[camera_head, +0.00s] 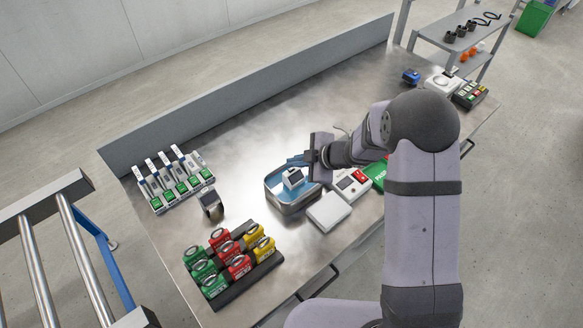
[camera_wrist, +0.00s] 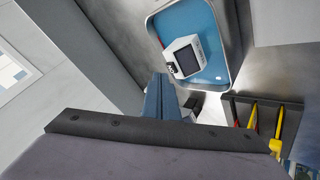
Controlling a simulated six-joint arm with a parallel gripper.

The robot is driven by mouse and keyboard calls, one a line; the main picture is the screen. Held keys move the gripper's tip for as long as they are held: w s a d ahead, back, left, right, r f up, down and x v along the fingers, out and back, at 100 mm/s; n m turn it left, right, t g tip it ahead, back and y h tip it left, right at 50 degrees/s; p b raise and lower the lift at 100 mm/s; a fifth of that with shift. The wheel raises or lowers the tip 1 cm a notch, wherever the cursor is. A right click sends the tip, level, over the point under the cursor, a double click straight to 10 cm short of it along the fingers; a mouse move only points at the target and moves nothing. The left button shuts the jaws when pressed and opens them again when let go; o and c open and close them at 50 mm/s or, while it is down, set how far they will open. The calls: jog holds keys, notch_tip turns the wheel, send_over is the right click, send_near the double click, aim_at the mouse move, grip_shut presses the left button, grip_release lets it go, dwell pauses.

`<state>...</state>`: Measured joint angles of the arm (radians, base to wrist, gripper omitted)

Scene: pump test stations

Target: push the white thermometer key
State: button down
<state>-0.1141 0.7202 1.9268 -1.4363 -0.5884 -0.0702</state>
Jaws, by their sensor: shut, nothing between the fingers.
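A small white device with a dark screen (camera_head: 293,177), likely the thermometer, sits in a metal tray with a blue floor (camera_head: 283,204). In the wrist view the device (camera_wrist: 183,58) shows its screen, and the tray (camera_wrist: 232,60) shows around it. I cannot make out its white key clearly. My gripper (camera_head: 296,160) is at the tray's far side, close to the device in the head view. Its blue fingers (camera_wrist: 159,84) are shut and empty, and point just beside the device in the wrist view. I cannot tell their height above the tray, and see no contact.
A white box (camera_head: 329,212) and a panel with a red key (camera_head: 352,184) stand right of the tray. A dark small device (camera_head: 211,203), a rack of white-and-green units (camera_head: 176,183) and a black holder of coloured blocks (camera_head: 240,283) stand left and front. The table behind the tray is clear.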

aim_at(295, 173)
notch_tip(295, 173, up, 6)
jog(key=p, duration=0.6)
jog(key=shift+f, duration=0.1)
